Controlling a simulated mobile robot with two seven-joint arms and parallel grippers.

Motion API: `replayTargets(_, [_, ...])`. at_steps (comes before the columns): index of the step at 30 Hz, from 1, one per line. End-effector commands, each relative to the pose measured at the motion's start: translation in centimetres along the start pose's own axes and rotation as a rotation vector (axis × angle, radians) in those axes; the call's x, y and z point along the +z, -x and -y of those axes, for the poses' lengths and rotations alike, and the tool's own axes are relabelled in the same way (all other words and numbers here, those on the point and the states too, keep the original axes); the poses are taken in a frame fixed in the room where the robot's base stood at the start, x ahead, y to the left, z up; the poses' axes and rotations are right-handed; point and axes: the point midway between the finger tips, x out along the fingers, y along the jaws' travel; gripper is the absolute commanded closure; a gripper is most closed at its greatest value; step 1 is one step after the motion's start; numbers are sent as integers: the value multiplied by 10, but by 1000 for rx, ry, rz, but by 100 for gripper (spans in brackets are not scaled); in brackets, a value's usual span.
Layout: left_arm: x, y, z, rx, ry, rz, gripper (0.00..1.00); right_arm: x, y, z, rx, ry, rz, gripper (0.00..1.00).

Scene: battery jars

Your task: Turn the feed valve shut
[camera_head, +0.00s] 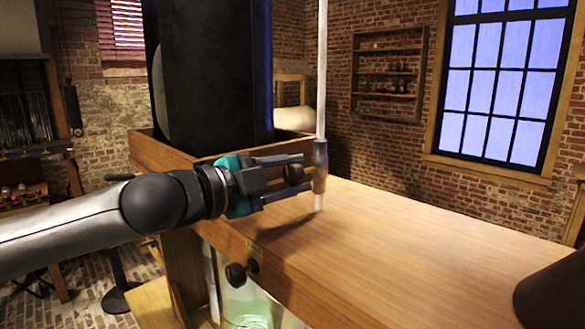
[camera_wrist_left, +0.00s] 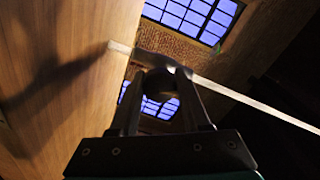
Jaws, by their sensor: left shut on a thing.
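The feed valve (camera_head: 320,167) is a dark body on a thin pale vertical pipe (camera_head: 321,70) whose lower end stops just above the wooden table top. Its round dark knob (camera_head: 293,174) faces my left gripper (camera_head: 302,172). The gripper comes in level from the left, one finger above the knob and one below, and is shut on it. In the left wrist view the fingers (camera_wrist_left: 160,84) sit either side of the knob, with the valve body (camera_wrist_left: 160,64) and slanting pipe (camera_wrist_left: 250,100) just beyond. The knob's exact turn cannot be told. My right gripper is out of view.
A large dark tank (camera_head: 210,75) stands in a wooden surround (camera_head: 160,148) behind the arm. A dark brown round object (camera_head: 552,295) fills the right corner. The middle of the table (camera_head: 410,240) is clear.

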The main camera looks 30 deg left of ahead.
Motion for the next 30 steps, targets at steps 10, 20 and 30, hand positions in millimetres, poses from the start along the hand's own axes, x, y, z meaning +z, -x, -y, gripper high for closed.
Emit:
replayTargets(10, [0, 0, 0, 2, -230, 17, 100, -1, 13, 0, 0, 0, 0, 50])
replayTargets(20, [0, 0, -1, 1, -321, 24, 100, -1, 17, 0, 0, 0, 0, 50])
replayTargets(30, [0, 0, -2, 1, -332, 25, 100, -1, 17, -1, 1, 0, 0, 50])
